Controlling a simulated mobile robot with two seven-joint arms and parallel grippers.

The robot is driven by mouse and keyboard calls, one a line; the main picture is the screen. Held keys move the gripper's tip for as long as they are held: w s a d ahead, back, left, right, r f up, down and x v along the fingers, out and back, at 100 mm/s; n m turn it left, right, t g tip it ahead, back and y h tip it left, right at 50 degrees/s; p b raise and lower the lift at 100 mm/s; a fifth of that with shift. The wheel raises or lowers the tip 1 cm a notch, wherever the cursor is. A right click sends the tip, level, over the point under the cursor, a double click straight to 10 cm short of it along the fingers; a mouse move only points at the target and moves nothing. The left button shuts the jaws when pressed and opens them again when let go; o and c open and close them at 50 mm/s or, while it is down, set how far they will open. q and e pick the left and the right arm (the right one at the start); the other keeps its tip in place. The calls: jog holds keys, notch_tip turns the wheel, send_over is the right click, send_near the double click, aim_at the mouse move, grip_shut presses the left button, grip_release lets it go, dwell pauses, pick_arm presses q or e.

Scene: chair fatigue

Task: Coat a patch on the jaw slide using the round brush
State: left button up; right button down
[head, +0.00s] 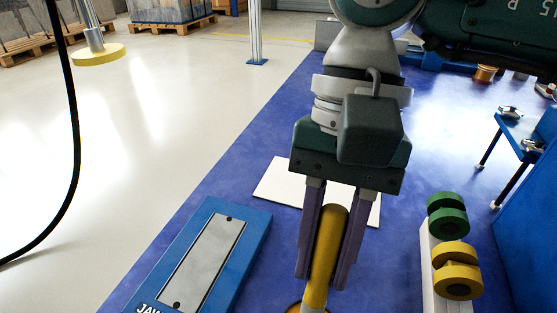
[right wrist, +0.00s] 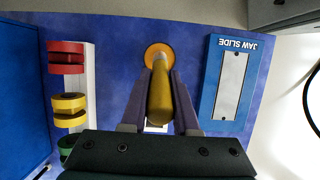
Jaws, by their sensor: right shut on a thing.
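My right gripper (head: 331,240) is shut on the yellow handle of the round brush (head: 326,250), which hangs between its two fingers. In the right wrist view the brush (right wrist: 160,95) also shows, with an orange round part (right wrist: 159,55) beyond the fingertips. It is cut off at the bottom of the head view. The jaw slide (head: 210,255) is a blue block with a grey plate on top, lying left of the gripper. In the right wrist view the jaw slide (right wrist: 233,85) shows its label and is apart from the brush. My left gripper is not in view.
A white rack with green (head: 447,214) and yellow (head: 457,270) rolls stands to the right; a red roll (right wrist: 66,57) shows in the wrist view. A white sheet (head: 275,184) lies behind the gripper. A black cable (head: 72,130) hangs at left.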

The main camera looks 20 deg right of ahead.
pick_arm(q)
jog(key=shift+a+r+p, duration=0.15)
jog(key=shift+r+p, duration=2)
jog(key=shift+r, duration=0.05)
pick_arm(e)
jog(key=shift+r, duration=3.45)
